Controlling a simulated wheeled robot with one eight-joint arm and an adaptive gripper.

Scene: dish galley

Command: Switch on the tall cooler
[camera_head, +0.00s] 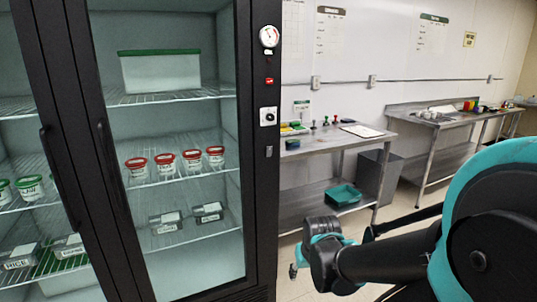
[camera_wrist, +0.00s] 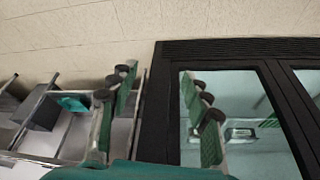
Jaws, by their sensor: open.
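The tall cooler (camera_head: 258,200) has a black frame and glass doors and fills the left of the head view. Its right-hand frame strip bears a round dial gauge (camera_head: 268,37), a small red part (camera_head: 269,81), a white plate with a dark round centre (camera_head: 267,116) and a small grey part (camera_head: 269,152). Which one is the power switch I cannot tell for sure. My gripper (camera_wrist: 157,95) is open and empty in the wrist view, its fingers spread before the cooler's dark frame (camera_wrist: 158,120). The control strip does not show clearly there. In the head view the fingers cannot be made out.
Lidded tubs (camera_head: 165,160) and boxes stand on the cooler's shelves behind glass. Long black handles (camera_head: 108,165) stick out from the doors. A steel table (camera_head: 325,143) with a teal bin (camera_head: 343,194) below stands to the right. Floor shows between cooler and arm.

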